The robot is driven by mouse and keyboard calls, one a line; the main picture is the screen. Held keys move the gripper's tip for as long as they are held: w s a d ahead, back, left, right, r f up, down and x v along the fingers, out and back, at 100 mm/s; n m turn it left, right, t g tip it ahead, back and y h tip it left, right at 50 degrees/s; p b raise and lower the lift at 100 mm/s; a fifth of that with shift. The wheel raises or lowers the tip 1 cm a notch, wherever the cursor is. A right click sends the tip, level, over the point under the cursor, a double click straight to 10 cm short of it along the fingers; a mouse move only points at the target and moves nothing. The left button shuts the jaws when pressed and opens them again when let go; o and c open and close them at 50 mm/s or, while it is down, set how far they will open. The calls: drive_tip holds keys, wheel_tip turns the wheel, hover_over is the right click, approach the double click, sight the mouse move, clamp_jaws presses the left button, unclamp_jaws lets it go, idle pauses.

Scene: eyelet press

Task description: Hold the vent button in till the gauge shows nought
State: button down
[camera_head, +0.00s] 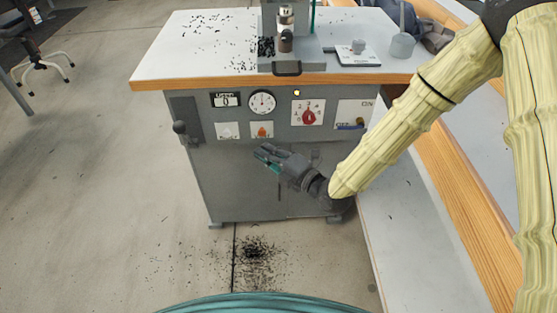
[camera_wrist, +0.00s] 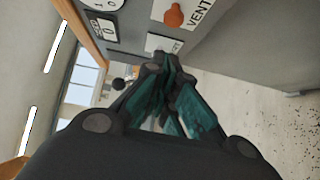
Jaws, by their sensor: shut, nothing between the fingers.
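The vent button (camera_head: 262,131) is an orange-red knob on a white plate on the grey cabinet's front. It also shows in the wrist view (camera_wrist: 173,17), beside the word VENT. The round white gauge (camera_head: 262,102) is just above it; its needle is too small to read surely. In the wrist view only part of the gauge (camera_wrist: 103,4) shows at the top edge. My gripper (camera_head: 264,157) is shut and empty, below the vent button in the head view. In the wrist view its fingertips (camera_wrist: 163,66) appear apart from the button.
The cabinet front also bears a counter (camera_head: 226,100), a red rotary knob (camera_head: 309,114), an ON/OFF switch panel (camera_head: 352,114), a small white plate (camera_head: 227,130) and a black-knobbed lever (camera_head: 180,128). The press (camera_head: 286,42) stands on top. A bench (camera_head: 440,150) is at right.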

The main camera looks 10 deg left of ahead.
drive_tip(key=shift+w+a+f, duration=0.1)
drive_tip(key=shift+w+a, duration=0.2)
drive_tip(key=shift+w, duration=0.4)
drive_tip(key=shift+w+a+r, duration=0.1)
drive_tip(key=shift+w+a, duration=0.2)
drive_tip(key=shift+w, duration=0.45)
drive_tip(key=shift+w+a+f, duration=0.1)
drive_tip(key=shift+w+a, duration=0.2)
drive_tip(key=shift+w, duration=0.4)
drive_tip(key=shift+w+a+b, duration=0.25)
drive_tip(key=shift+w+b, duration=0.2)
drive_tip(key=shift+w, duration=0.7)
drive_tip(key=shift+w+r, duration=0.2)
drive_tip(key=shift+r, duration=0.1)
idle(0.3)
drive_tip(key=shift+s, duration=0.1)
approach(260, 132)
drive_tip(key=s+d, duration=0.2)
drive_tip(key=s, duration=0.3)
drive_tip(key=shift+s+d, duration=0.2)
drive_tip(key=shift+d, duration=0.15)
